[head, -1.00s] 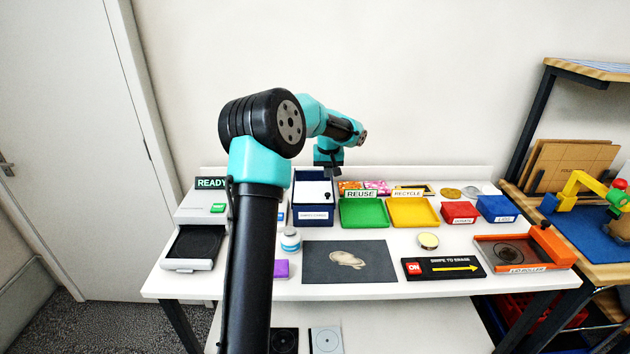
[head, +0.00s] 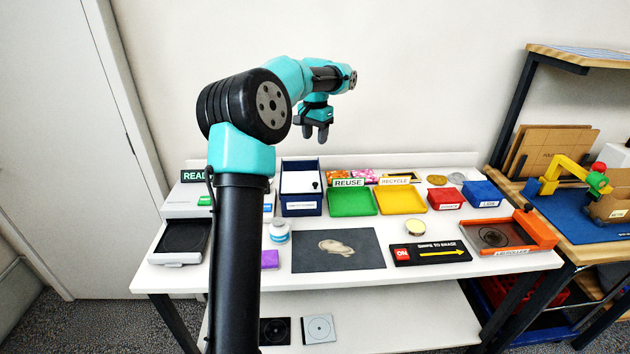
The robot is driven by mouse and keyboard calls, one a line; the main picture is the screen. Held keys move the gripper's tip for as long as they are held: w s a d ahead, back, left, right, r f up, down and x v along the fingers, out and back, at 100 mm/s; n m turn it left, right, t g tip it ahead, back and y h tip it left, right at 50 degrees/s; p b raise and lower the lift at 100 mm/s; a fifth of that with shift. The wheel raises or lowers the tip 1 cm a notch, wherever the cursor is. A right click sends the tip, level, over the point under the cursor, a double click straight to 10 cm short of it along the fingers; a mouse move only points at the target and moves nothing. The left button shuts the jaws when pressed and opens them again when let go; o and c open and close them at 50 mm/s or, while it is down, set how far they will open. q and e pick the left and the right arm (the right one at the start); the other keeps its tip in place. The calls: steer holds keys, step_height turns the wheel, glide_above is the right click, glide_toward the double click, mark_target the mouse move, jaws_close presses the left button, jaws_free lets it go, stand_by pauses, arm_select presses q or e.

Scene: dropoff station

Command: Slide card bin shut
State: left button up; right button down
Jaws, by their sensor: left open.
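The dark blue bin (head: 301,210), which I take for the card bin, stands at the back of the white table, left of the green tray. It has a small white label on its front that I cannot read. A white panel (head: 298,183) shows in its top, with a small black knob near the right front. Dark blue shows behind the panel; I cannot tell how far it is shut. My left gripper (head: 315,136) is open and empty, fingers down, above the bin's back right and clear of it. My right gripper is out of view.
The green REUSE tray (head: 352,203) and yellow RECYCLE tray (head: 400,201) stand right of the bin. My left arm hides part of the table's left side. The air around the gripper is clear.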

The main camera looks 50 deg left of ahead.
mark_target(315, 183)
arm_select(q)
steer(key=shift+s+d+r+m, duration=0.15)
steer(key=shift+r+m, duration=0.35)
steer(key=shift+r, duration=0.05)
step_height(315, 183, down, 18)
steer(key=shift+r, duration=0.25)
stand_by(0.4)
jaws_close()
stand_by(0.4)
